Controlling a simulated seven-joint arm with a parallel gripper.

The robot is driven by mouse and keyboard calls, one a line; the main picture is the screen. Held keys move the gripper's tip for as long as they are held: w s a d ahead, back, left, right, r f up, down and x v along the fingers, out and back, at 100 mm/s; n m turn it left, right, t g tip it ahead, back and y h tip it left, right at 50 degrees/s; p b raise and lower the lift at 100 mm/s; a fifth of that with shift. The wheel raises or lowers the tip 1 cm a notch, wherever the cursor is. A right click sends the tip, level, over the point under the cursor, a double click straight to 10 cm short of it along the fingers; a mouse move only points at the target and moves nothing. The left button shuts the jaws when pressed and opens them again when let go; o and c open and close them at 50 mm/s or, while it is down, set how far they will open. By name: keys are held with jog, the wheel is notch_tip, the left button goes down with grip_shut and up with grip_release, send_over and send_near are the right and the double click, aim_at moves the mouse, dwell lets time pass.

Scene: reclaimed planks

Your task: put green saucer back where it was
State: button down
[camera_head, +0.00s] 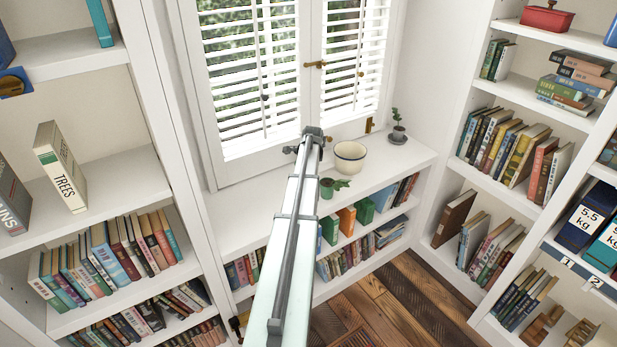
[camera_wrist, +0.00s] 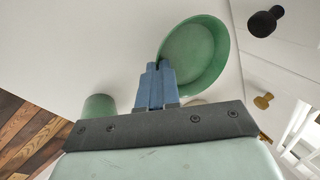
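The green saucer (camera_wrist: 197,58) is a shallow round dish in the wrist view, just beyond my fingertips. My gripper (camera_wrist: 157,68) has its blue fingers close together at the saucer's near rim, and they appear to pinch it. I cannot tell whether the saucer touches the white surface (camera_wrist: 100,45) behind it. In the head view my arm reaches to the white ledge (camera_head: 245,212) under the window and hides the saucer.
A cream pot (camera_head: 350,157) with a dark rim stands on the ledge near the window. A small potted plant on a dark saucer (camera_head: 397,138) stands farther right. Window handles (camera_head: 316,64) project behind. Tall bookshelves flank both sides. The ledge left of my arm is clear.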

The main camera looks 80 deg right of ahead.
jog(key=shift+f, duration=1.95)
jog(key=shift+f, duration=0.1)
jog(key=c, duration=1.4)
grip_release()
jog(key=shift+o, duration=0.2)
jog(key=v, duration=1.2)
jog(key=shift+a, duration=0.1)
